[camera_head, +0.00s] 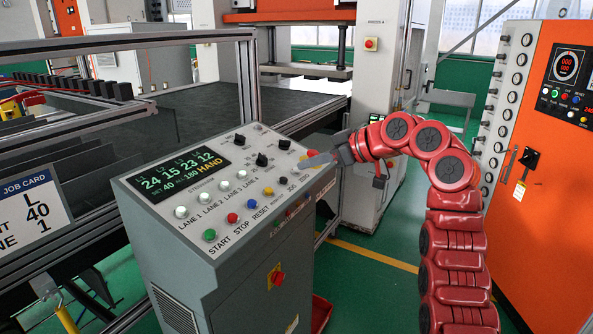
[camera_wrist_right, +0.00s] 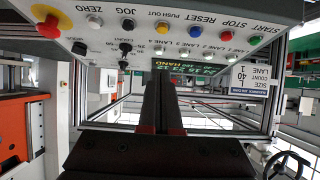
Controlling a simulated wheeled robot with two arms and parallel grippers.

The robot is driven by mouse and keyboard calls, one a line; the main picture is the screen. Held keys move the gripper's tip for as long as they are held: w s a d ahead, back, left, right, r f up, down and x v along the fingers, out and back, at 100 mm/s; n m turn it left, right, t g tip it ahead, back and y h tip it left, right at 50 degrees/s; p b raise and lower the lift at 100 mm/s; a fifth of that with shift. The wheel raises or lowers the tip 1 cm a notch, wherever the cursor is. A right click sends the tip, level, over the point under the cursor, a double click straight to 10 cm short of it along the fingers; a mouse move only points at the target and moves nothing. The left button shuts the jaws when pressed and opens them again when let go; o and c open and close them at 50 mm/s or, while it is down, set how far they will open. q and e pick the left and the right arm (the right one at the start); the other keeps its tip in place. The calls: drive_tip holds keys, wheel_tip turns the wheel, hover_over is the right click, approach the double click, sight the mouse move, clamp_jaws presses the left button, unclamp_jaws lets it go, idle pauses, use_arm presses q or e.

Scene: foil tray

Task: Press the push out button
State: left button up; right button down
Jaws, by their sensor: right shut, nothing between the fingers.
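The push out button is a yellow round button (camera_head: 268,191) in the lower row of the grey control console, right of the blue reset button. In the right wrist view the yellow button (camera_wrist_right: 162,31) sits under its PUSH OUT label, above my fingertips in the picture. My right gripper (camera_head: 310,163) is shut and empty, to the right of the yellow button and apart from it in the head view. Its two dark fingers (camera_wrist_right: 161,90) lie together in the wrist view. My left gripper is not in view.
The console (camera_head: 215,249) carries green start (camera_head: 210,234), red stop (camera_head: 232,217) and blue reset (camera_head: 251,203) buttons, plus white lane buttons and black knobs. A red emergency knob (camera_wrist_right: 48,26) is near my right gripper. An orange cabinet (camera_head: 553,205) stands at right.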

drive_tip(key=p, duration=0.4)
hover_over(269, 190)
drive_tip(key=s+d, duration=0.2)
drive_tip(key=d, duration=0.1)
wheel_tip(269, 190, down, 4)
drive_tip(key=shift+r, duration=0.15)
drive_tip(key=f, duration=0.1)
drive_tip(key=f+p, duration=0.2)
drive_tip(key=shift+w+a+f, duration=0.35)
drive_tip(key=shift+w, duration=0.05)
drive_tip(key=shift+a+f, duration=0.1)
drive_tip(key=shift+f, duration=0.15)
